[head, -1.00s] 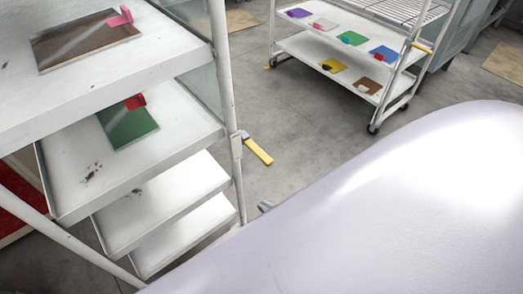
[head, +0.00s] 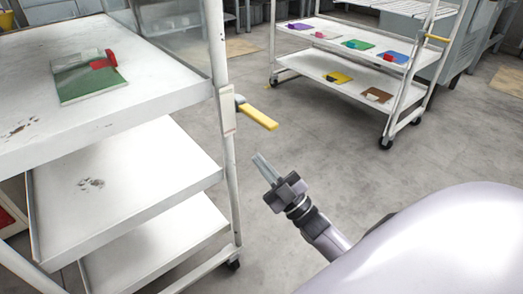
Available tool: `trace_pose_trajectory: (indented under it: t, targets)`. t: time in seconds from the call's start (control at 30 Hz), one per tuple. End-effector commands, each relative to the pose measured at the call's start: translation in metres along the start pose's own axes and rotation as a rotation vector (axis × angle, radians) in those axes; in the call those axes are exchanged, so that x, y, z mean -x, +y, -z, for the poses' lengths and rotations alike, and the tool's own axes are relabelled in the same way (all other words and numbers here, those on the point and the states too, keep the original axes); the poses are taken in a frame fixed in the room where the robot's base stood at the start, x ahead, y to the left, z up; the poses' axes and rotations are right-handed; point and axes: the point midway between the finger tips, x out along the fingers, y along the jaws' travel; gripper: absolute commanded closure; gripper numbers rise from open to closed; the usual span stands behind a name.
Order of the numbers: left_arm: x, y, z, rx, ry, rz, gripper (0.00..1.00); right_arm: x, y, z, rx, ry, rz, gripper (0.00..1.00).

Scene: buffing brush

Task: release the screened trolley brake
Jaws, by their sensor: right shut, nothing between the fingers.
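The near trolley (head: 226,158) stands at the left, with white shelves, white posts and a clear panel (head: 180,38) on its far side. A yellow lever (head: 258,116) with a grey base sticks out to the right from its corner post, beside a pale plate (head: 228,110). My right gripper (head: 262,162) is shut and empty. In the picture it is below the lever, right of the post, with its fingertips pointing up and left, apart from the lever. My left gripper is out of view.
A green board (head: 88,88) with a red-handled piece lies on a near-trolley shelf. Grey floor (head: 330,130) between the trolleys is clear.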

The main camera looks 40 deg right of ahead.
Motion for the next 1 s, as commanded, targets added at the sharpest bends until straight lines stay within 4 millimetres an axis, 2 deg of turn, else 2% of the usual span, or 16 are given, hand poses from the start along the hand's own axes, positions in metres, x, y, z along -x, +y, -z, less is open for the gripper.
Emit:
trace_pose_trajectory:
  t: [0.03, 0.3, 0.77, 1.0]
  targets:
    - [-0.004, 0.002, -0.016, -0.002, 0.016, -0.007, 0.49, 0.009, -0.006, -0.014, 0.020, 0.042, -0.010, 1.00]
    - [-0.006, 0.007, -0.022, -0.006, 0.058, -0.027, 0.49, 0.013, -0.004, -0.020, 0.081, 0.179, -0.038, 1.00]
    - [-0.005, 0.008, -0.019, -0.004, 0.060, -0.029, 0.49, 0.012, -0.002, -0.017, 0.086, 0.194, -0.041, 1.00]
    - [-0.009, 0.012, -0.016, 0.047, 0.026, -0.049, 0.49, -0.001, 0.009, -0.001, 0.086, 0.195, -0.041, 1.00]
